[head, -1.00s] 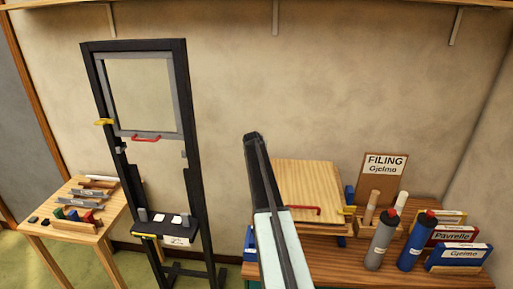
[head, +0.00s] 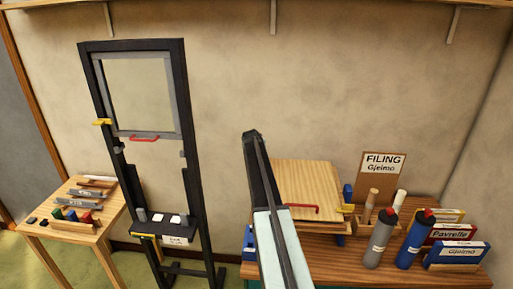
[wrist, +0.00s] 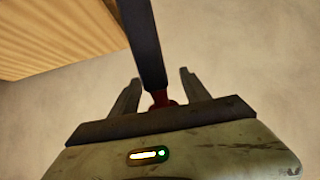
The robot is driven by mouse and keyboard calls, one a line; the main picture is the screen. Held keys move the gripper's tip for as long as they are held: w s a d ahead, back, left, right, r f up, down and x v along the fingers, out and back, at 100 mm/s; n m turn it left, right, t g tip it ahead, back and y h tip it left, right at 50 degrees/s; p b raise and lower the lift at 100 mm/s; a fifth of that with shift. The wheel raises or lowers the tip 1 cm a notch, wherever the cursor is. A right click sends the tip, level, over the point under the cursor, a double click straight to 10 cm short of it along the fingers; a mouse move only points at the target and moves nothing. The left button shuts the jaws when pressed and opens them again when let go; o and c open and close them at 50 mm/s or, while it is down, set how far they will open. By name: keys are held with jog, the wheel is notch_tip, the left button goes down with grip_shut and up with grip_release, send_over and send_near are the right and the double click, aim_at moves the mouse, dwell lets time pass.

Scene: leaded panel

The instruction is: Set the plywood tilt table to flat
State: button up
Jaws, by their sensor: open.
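The plywood tilt table (head: 308,178) stands on the wooden bench right of centre in the head view. Its board appears to slope, with the far edge higher. A red handle (head: 303,207) is at its front edge and a small yellow piece (head: 347,208) is at its front right. My arm covers its left side in the head view. My gripper (wrist: 158,88) shows in the wrist view with its fingers apart. A dark bar and a small red part show between the fingers; I cannot tell what they belong to. Wood, probably the plywood, fills the upper left there.
Grey and blue bottles (head: 380,240) and several labelled boxes (head: 458,253) stand on the bench's right. Behind them are a FILING board (head: 382,176) and wooden-handled tools. A black frame stand (head: 194,150) and a small tool table (head: 50,228) are at the left.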

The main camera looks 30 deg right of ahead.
jog(key=p+v, duration=0.5)
jog(key=v, duration=0.3)
jog(key=shift+w+f, duration=0.1)
